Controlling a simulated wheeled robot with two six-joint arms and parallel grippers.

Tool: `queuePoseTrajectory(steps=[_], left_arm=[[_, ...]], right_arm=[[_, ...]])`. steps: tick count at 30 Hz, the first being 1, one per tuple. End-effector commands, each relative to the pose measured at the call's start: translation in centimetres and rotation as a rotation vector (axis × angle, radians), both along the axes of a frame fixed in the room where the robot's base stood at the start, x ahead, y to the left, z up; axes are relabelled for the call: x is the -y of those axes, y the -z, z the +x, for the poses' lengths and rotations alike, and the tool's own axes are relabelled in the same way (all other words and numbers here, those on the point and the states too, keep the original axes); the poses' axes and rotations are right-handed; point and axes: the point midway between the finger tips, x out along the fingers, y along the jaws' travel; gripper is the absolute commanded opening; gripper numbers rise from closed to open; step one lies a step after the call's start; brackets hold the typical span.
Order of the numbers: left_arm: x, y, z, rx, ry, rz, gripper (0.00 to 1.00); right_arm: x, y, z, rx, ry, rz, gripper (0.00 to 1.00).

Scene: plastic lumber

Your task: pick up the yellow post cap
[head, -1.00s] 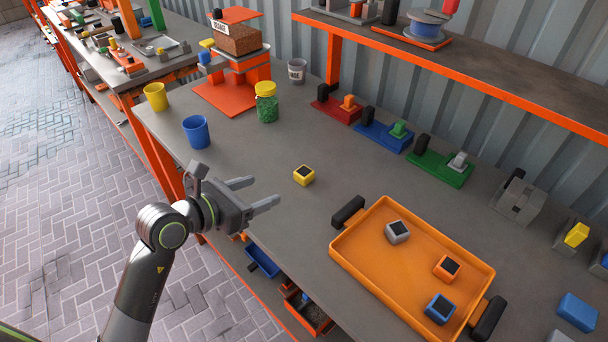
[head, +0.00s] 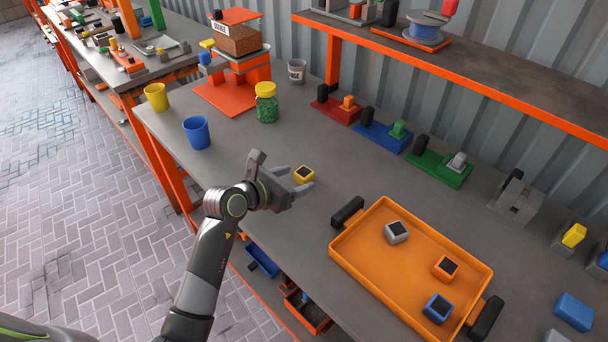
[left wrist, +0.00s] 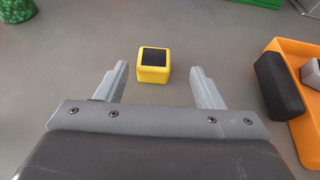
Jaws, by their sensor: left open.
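The yellow post cap (head: 304,174), a small block with a dark square top, sits on the grey bench, left of the orange tray. My left gripper (head: 297,180) is open beside it, coming from the left. In the left wrist view the cap (left wrist: 153,69) lies just beyond the fingertips, roughly centred between the lines of the two fingers (left wrist: 159,77). Nothing is held. My right gripper is not in view.
An orange tray (head: 357,256) with black handles holds grey, orange and blue caps. A green jar with a yellow lid (head: 266,103) and a blue cup (head: 197,132) stand behind. Red, blue and green fixtures line the wall side. The bench around the cap is clear.

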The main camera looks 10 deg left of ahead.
Motion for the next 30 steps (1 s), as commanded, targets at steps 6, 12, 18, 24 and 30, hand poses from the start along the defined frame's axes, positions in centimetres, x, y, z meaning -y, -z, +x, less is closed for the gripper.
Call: queuePoseTrajectory(steps=[6, 12, 18, 24, 30], left_arm=[[0.5, 0.5, 1.7, -0.001, 0.001, 0.0, 0.62], [1.4, 1.4, 3.7, -0.002, 0.001, -0.001, 0.62], [1.9, 1.8, 4.5, 0.0, 0.0, 0.0, 0.62], [1.9, 1.8, 4.5, 0.0, 0.0, 0.0, 0.62], [1.8, 1.8, 4.5, 0.0, 0.0, 0.0, 0.37]], right_arm=[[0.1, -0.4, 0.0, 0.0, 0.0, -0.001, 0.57], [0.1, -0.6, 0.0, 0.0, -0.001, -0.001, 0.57], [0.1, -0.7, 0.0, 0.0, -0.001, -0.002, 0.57], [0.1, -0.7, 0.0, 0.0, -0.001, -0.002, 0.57], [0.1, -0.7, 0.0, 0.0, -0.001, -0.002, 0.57]])
